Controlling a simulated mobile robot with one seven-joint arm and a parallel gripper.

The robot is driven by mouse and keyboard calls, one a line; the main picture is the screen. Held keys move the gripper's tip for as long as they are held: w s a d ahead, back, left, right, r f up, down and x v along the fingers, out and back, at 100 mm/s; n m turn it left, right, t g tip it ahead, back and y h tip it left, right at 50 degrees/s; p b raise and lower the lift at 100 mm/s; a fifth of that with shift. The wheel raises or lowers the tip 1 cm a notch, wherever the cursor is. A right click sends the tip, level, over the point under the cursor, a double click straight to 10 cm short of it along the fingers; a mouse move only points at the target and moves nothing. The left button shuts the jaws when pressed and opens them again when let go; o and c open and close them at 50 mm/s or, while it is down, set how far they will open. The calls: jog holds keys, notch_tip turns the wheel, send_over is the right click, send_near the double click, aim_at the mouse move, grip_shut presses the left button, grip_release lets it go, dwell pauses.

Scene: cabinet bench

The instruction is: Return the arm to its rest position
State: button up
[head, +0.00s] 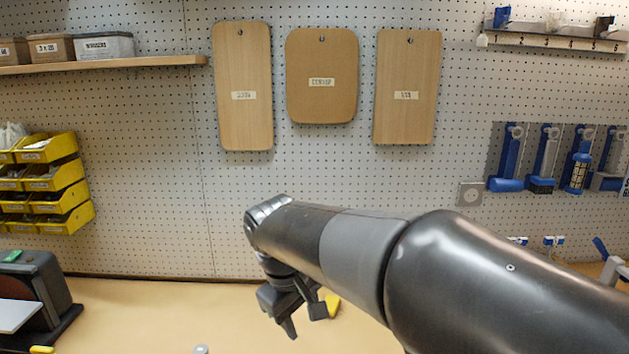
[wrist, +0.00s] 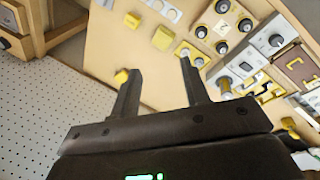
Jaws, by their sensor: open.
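My arm reaches in from the lower right in the head view. My gripper (head: 303,318) hangs at its end, pointing down above the tan bench top (head: 150,310). In the wrist view my gripper (wrist: 158,80) has its two dark fingers spread apart with nothing between them. A small yellow block (head: 332,304) shows just behind the gripper in the head view.
A dark machine (head: 38,295) stands at the left of the bench. Yellow bins (head: 45,180) and a shelf (head: 110,65) are on the left wall. Three wooden boards (head: 322,75) and blue-handled tools (head: 510,160) hang on the pegboard. A panel with knobs (wrist: 222,28) shows in the wrist view.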

jog(key=s+d+f+m+t+y, duration=0.1)
jog(key=s+d+m+t, duration=0.2)
jog(key=s+d+m, duration=0.6)
jog(key=s+d, duration=0.5)
jog(key=d, duration=0.3)
jog(key=shift+d+t+y, duration=0.15)
jog(key=shift+t+y, duration=0.25)
jog(key=shift+f, duration=0.1)
jog(key=shift+c, duration=0.5)
